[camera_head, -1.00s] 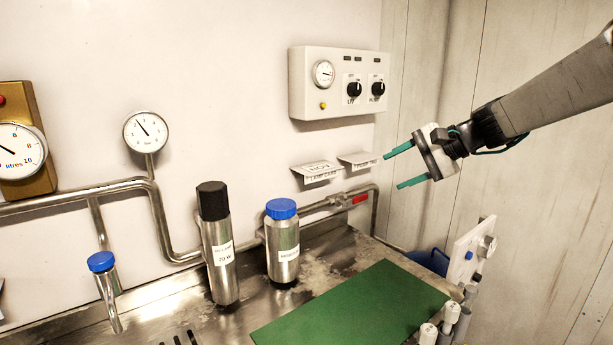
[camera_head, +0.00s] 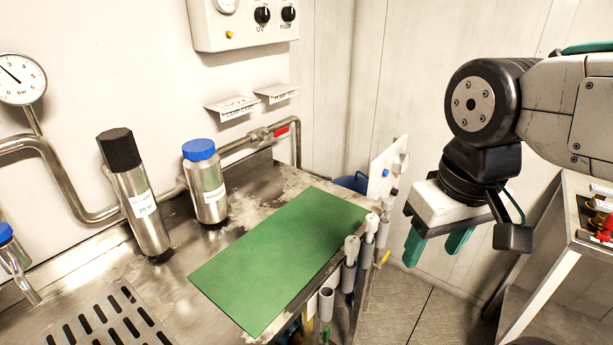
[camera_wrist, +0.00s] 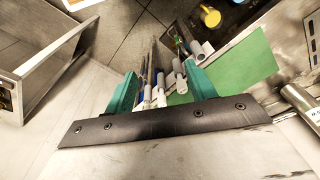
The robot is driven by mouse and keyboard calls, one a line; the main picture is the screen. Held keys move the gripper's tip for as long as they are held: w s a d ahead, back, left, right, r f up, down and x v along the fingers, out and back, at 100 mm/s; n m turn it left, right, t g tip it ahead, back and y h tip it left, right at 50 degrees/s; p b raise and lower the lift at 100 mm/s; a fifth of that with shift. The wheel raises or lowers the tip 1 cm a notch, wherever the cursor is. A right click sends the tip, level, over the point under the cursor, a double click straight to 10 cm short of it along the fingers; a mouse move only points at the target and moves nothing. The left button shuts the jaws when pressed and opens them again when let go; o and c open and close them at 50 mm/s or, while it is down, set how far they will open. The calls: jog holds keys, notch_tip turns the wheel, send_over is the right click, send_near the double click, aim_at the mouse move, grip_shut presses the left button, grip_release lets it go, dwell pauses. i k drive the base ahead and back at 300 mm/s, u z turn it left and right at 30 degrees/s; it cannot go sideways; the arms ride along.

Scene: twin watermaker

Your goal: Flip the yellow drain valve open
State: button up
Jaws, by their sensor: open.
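My gripper (camera_head: 434,248) hangs at the right in the head view, its teal fingers pointing down. It is open and empty, to the right of the bench edge. In the wrist view my gripper (camera_wrist: 163,85) has its two fingers spread, with white-capped tubes visible between and beyond them. A small yellow piece (camera_head: 385,257) shows below the tubes at the bench's right edge, left of my gripper and apart from it. It may be the drain valve's handle; its shape and position are too small to tell.
White-capped tubes (camera_head: 351,250) line the edge beside a green mat (camera_head: 270,255). Two steel canisters, black-capped (camera_head: 140,205) and blue-capped (camera_head: 205,190), stand behind. A metal cart (camera_head: 545,285) stands right. A round yellow object (camera_wrist: 210,17) lies far off in the wrist view.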

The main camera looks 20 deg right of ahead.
aim_at(386, 255)
jog(key=k, duration=1.05)
jog(key=z, duration=0.85)
jog(key=i, duration=1.35)
jog(key=u, duration=0.55)
